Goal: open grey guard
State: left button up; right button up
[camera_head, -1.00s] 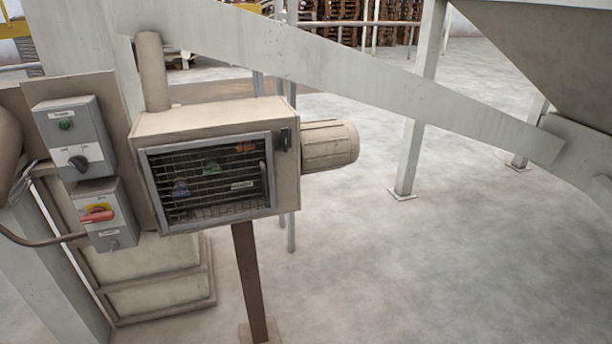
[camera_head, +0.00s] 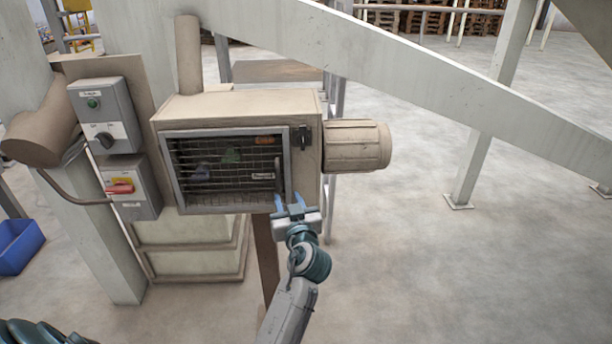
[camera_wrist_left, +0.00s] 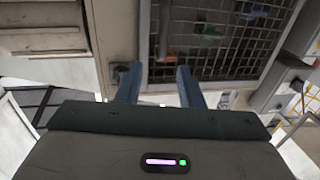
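The grey guard (camera_head: 168,180) is a grey frame with wire mesh on the front of a beige box (camera_head: 230,105). It looks shut. Its upright handle (camera_head: 279,172) is on the right side; in the left wrist view the handle (camera_wrist_left: 164,35) lies ahead of the gap between my fingertips. A dark latch (camera_head: 304,138) sits on the box, right of the guard. My left gripper (camera_head: 290,202) is open, just below and in front of the handle; the left wrist view shows its two blue fingers (camera_wrist_left: 158,75) apart with nothing between them. My right gripper is out of view.
Grey switch boxes (camera_head: 105,115) with a red handle (camera_head: 119,188) are left of the guard. A motor (camera_head: 357,146) sticks out on the right. A sloping beam (camera_head: 450,85) crosses above. A blue bin (camera_head: 18,247) stands far left. The floor at right is clear.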

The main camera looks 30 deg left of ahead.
aim_at(278, 177)
pick_arm(q)
jog(key=p+x, duration=0.4)
jog(key=x, duration=0.5)
jog(key=shift+w+a, duration=0.15)
jog(key=shift+a, duration=0.25)
jog(key=shift+w+a, duration=0.25)
jog(key=shift+a, duration=0.05)
jog(key=shift+f, duration=0.1)
jog(key=shift+c, duration=0.2)
grip_shut()
